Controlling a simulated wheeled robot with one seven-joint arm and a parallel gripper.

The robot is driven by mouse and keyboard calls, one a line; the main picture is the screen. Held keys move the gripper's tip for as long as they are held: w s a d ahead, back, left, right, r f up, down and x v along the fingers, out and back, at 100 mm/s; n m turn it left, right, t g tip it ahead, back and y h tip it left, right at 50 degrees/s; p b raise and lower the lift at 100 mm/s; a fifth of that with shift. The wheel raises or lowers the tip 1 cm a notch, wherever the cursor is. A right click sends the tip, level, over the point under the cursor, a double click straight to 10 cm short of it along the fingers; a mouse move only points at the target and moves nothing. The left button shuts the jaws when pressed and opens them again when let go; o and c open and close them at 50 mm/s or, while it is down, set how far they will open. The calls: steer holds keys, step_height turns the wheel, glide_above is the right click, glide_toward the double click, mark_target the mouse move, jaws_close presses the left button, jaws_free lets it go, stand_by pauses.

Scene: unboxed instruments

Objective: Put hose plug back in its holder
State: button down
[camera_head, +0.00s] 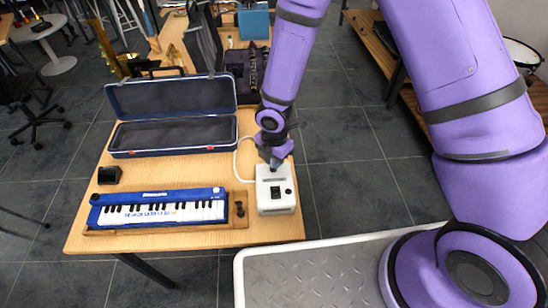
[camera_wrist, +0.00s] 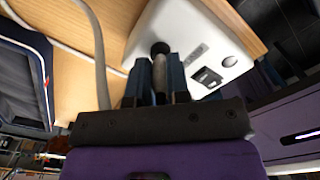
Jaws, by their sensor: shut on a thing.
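My gripper (camera_head: 273,163) is just above the rear part of the white box (camera_head: 277,201), pointing down. In the wrist view the blue fingers (camera_wrist: 160,78) are closed on a grey rod-like piece that I take for the hose plug (camera_wrist: 160,72). A round black part (camera_wrist: 160,48) shows at its far end, against the white box. I cannot tell whether that is the plug's tip or a socket, nor whether it touches the box. A pale hose (camera_head: 238,155) curves over the table to the box's rear; a thick pale tube (camera_wrist: 92,50) passes left of the fingers.
A blue keyboard instrument (camera_head: 157,210) lies in a wooden tray (camera_head: 238,197) left of the box. An open blue case (camera_head: 172,150) lies behind it. A small dark block (camera_head: 109,175) stands at the table's left. Bare wood (camera_head: 190,170) lies between case and keyboard.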

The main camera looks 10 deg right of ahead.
steer(key=shift+f, duration=0.45)
stand_by(0.3)
steer(key=c, duration=1)
jaws_free()
steer(key=shift+r, duration=0.1)
